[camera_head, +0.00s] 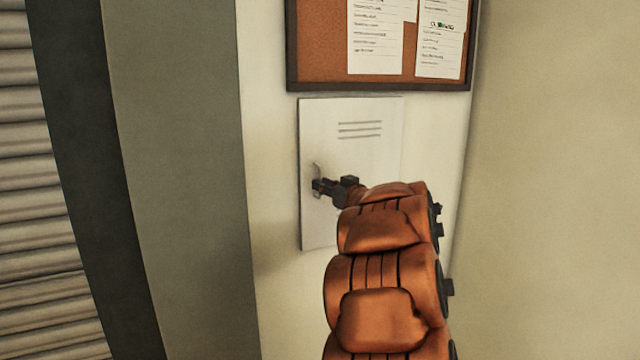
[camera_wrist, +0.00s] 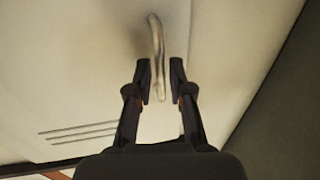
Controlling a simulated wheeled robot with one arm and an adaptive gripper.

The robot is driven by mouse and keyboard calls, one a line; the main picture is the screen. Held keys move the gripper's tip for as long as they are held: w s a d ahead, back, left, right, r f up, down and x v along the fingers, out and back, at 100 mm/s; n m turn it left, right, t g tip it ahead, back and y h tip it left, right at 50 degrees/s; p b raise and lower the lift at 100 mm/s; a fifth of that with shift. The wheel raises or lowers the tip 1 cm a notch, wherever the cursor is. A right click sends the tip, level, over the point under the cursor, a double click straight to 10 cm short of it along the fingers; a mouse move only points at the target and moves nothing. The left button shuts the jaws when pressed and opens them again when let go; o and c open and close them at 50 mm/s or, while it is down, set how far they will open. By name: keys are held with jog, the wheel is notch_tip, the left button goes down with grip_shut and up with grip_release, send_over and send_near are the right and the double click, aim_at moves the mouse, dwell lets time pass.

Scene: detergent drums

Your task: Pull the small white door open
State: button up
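The small white door (camera_head: 365,115) is on the wall below a cork board and looks closed, with three slots near its top. A curved metal handle (camera_head: 316,172) sits near its left edge. My gripper (camera_head: 318,186) is at the handle. In the wrist view the handle (camera_wrist: 157,50) passes between the two dark fingers of my gripper (camera_wrist: 161,82). The fingers are apart, with a gap visible on the right side of the handle. My orange arm hides the lower right of the door in the head view.
A cork board (camera_head: 325,45) with papers hangs just above the door. A grey pillar (camera_head: 180,150) and a ribbed shutter (camera_head: 35,200) stand to the left. A plain wall (camera_head: 560,180) meets the door's wall at the right.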

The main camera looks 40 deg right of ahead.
jog(key=shift+w+d, duration=0.1)
jog(key=shift+w, duration=0.85)
grip_shut()
